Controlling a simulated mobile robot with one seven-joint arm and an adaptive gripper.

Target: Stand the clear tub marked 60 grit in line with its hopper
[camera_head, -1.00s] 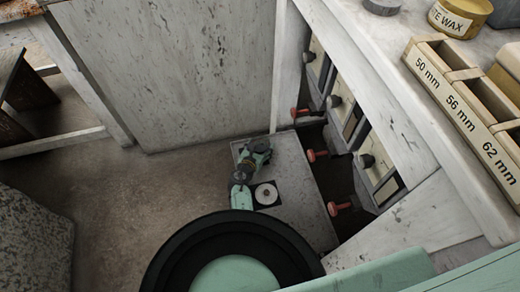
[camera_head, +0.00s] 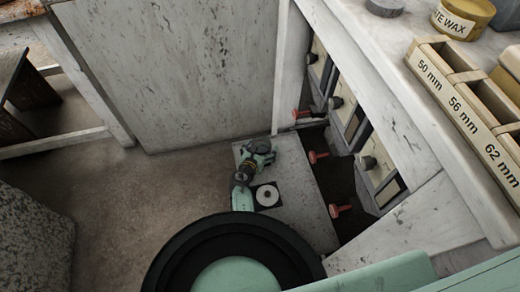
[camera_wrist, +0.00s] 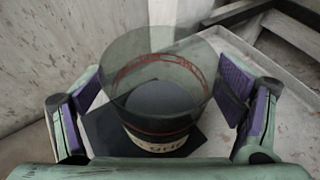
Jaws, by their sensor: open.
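A clear round tub (camera_wrist: 160,85) with grey contents stands upright on a dark square pad (camera_wrist: 105,130) in the wrist view. Its pale lower label reads partly as "GRIT"; the number cannot be read. My gripper (camera_wrist: 161,95) is open, with its purple-padded fingers on either side of the tub, apart from it as far as I can tell. Several hoppers (camera_head: 376,160) stand under the bench to the right.
Red handles (camera_head: 318,157) jut from the hopper side towards the board. A marked sorting box (camera_head: 470,120) and a wax tin (camera_head: 462,18) are on the bench.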

